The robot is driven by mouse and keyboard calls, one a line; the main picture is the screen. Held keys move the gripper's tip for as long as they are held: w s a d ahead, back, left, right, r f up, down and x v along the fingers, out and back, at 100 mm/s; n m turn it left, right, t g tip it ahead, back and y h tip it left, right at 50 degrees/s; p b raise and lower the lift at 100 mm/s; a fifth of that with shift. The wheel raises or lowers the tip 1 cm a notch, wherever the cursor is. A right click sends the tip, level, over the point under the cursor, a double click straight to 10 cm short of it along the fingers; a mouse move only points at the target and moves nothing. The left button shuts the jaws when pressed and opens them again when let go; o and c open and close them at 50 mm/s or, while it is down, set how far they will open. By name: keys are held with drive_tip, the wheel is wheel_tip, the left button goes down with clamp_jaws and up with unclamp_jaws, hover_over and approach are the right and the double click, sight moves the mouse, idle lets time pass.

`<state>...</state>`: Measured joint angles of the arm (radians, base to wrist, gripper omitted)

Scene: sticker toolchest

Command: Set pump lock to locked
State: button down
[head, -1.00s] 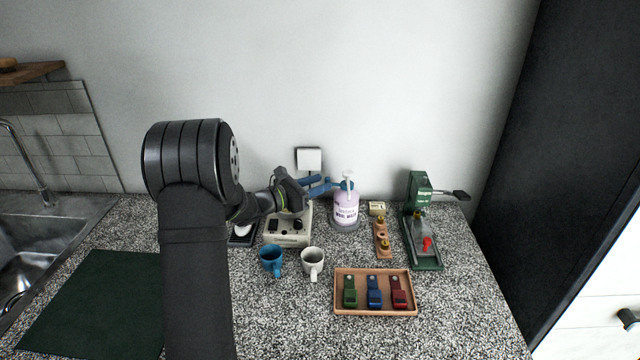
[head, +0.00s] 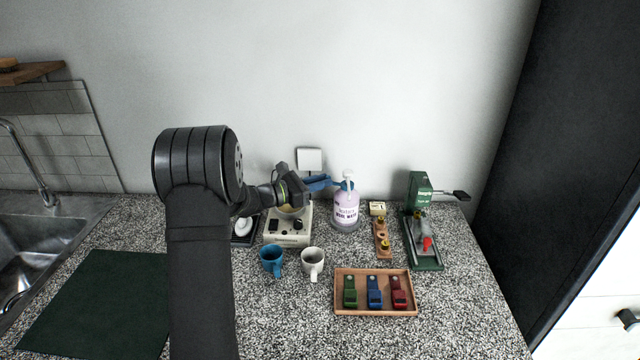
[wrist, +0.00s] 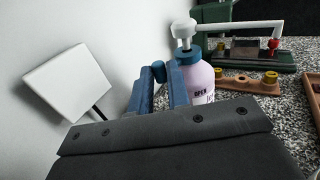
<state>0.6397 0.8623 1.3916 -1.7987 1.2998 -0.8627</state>
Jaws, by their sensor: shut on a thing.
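The pump bottle (head: 346,212) is lilac with a white label and stands upright near the back wall. Its white pump head (wrist: 184,28) has a long spout pointing right in the wrist view. A blue collar (wrist: 188,54) sits under the head, with a rounded blue lug (wrist: 158,72) on its left side. "OPEN" is readable on the bottle (wrist: 201,88) below the collar. My gripper (wrist: 160,84) has blue fingers and reaches the collar from the left. It is shut on the lug, which shows between the fingertips. My gripper also shows in the head view (head: 340,185).
A white square plate (wrist: 72,82) is near the wall.

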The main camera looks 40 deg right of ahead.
drive_tip(key=shift+d+r+m+g, duration=0.15)
drive_tip(key=shift+m+g, duration=0.15)
drive_tip(key=shift+g, duration=0.1)
drive_tip(key=c, duration=1.4)
unclamp_jaws()
drive_tip(key=shift+w, duration=0.1)
drive_tip(key=v, duration=1.7)
drive_tip(key=shift+r, duration=0.15)
drive_tip(key=x, duration=1.7)
drive_tip(key=shift+f, duration=0.25)
